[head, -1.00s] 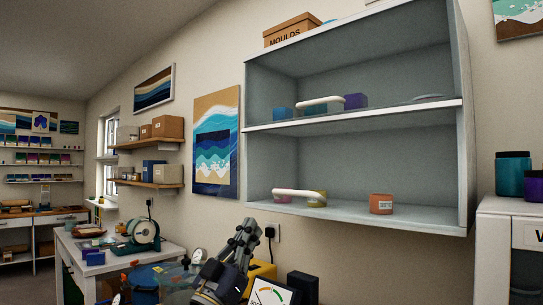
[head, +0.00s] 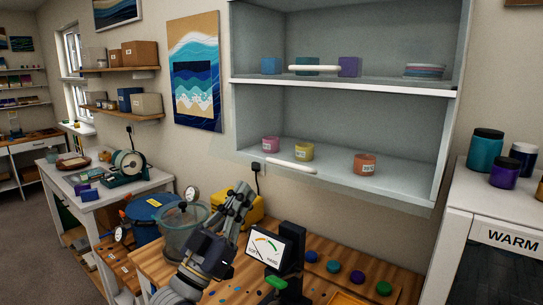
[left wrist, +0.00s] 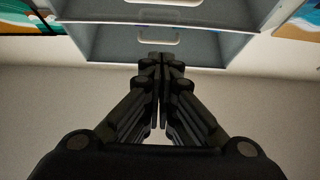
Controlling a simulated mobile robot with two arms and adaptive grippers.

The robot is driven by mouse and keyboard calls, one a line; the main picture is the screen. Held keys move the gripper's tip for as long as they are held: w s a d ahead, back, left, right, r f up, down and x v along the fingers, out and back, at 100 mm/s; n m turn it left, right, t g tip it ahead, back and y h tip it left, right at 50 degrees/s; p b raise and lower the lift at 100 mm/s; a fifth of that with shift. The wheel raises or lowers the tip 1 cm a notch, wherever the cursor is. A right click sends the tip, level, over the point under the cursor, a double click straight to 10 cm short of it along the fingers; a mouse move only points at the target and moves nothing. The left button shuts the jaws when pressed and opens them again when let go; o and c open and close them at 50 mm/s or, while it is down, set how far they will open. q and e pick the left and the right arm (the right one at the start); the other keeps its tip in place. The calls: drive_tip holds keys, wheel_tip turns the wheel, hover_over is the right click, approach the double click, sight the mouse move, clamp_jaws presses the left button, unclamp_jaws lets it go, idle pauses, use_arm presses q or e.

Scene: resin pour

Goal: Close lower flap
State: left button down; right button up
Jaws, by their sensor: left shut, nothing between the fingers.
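A grey wall cabinet (head: 330,183) has two compartments, each with a long white handle across its front. The lower handle (head: 292,166) overlaps the bottom shelf's front edge and slants slightly. A faint see-through panel seems to surround it and reach past the cabinet's left edge, so the lower flap looks slightly ajar; how far is hard to tell. The upper handle (head: 314,68) sits just above the middle shelf. My left gripper (head: 242,192) is shut and empty, below and left of the lower handle, apart from it. In the left wrist view the fingertips (left wrist: 160,62) point toward the lower handle (left wrist: 157,40).
Pink (head: 271,144), yellow (head: 304,151) and orange (head: 364,164) pots stand in the lower compartment. A warming cabinet (head: 480,212) stands right.

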use_arm(q)
drive_tip(key=p+x, duration=0.5)
drive_tip(key=x, duration=0.6)
drive_tip(key=f, duration=0.1)
drive_tip(key=w+d+f, duration=0.1)
drive_tip(key=f, duration=0.1)
drive_tip(key=shift+w+d+f, duration=0.15)
drive_tip(key=shift+w+f, duration=0.05)
drive_tip(key=shift+w, duration=0.2)
use_arm(e)
wheel_tip(320, 180, up, 6)
drive_tip(key=shift+f, duration=0.1)
